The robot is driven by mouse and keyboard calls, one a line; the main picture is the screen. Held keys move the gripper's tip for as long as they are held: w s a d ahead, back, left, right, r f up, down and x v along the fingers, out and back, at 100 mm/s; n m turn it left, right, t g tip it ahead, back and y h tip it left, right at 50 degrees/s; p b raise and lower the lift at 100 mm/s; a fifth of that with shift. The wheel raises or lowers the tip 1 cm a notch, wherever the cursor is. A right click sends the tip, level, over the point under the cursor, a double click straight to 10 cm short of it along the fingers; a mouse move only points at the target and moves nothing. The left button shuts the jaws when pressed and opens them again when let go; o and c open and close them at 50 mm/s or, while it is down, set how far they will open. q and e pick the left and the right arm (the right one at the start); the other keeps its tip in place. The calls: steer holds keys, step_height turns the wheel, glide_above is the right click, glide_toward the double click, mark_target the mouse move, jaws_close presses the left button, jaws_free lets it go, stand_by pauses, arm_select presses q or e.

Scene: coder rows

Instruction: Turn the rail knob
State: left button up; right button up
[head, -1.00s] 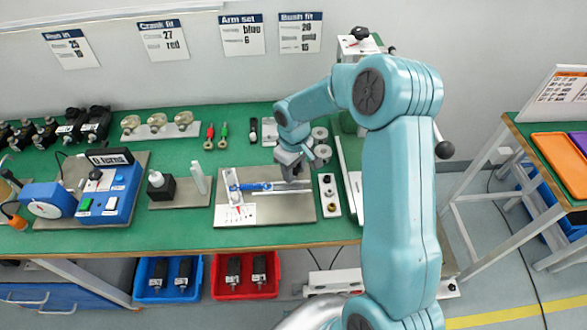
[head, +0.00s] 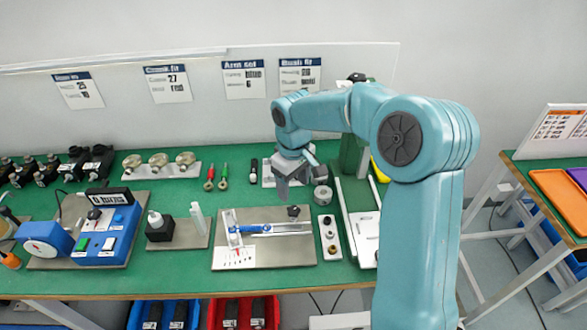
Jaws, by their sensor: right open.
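A grey metal plate (head: 265,256) lies on the green bench top. It carries a rail (head: 292,230) with a blue arm piece (head: 250,229) and a white scale card at its left. A small dark knob (head: 293,212) stands at the rail's far right side. My right gripper (head: 282,192) hangs above and behind the knob, apart from it, pointing down, with its jaws open and empty. My left gripper is not in view.
A narrow block with knobs (head: 329,238) stands right of the plate. Grey rings (head: 322,195) stand behind it. A bottle on a black base (head: 158,227) and a blue tester (head: 105,240) are on the left. Wall cards hang behind the bench.

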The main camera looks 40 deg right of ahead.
step_height(320, 180, up, 5)
steer(key=shift+r, duration=0.15)
steer(key=shift+a, duration=0.1)
stand_by(0.6)
